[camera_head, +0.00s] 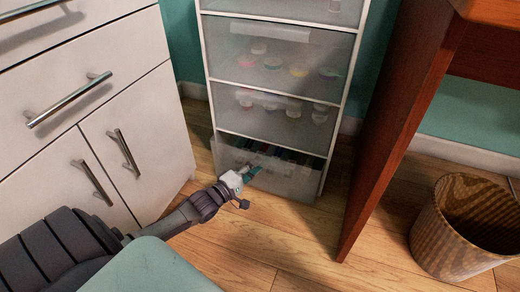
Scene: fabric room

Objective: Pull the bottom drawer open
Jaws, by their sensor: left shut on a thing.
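A narrow drawer tower with a white frame and frosted translucent drawers stands in the middle of the head view. Its bottom drawer (290,184) stands partly open. Its front sits forward of the frame, and dark and coloured contents show over its top edge. My left gripper (250,172) is at the upper left part of this drawer's front and is shut on it, at its handle or top edge. The exact grip is too small to make out. My right gripper is not in view.
A white cabinet (140,110) with metal bar handles stands close on the left. A reddish-brown wooden desk panel (395,120) stands on the right, with a wicker basket (445,235) beyond it. The wooden floor (290,235) in front of the drawer is clear.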

